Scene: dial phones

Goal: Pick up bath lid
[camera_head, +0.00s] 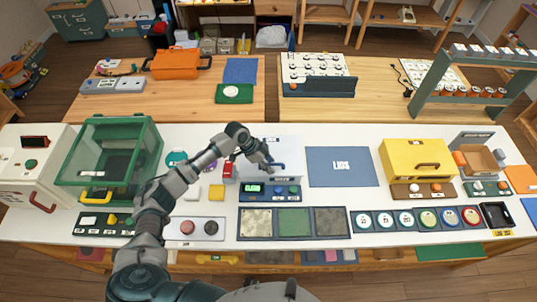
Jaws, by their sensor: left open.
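A pale box (286,150), which looks like the bath with its lid on, stands at the middle of the white table. A blue handle (276,165) shows on it, and a blue panel (285,190) with a green display is in front. My left arm reaches in from the lower left. My left gripper (267,160) is open over the left part of the box, close to the blue handle. I cannot tell whether it touches the handle. The arm and gripper hide the box's left side. My right gripper is not in view.
A blue mat marked LIDS (341,176) lies bare to the right of the box. A yellow box (417,157) is further right. A green-framed clear case (112,155) stands at left. Three square pads (294,223) and a row of round dishes (417,219) lie in front.

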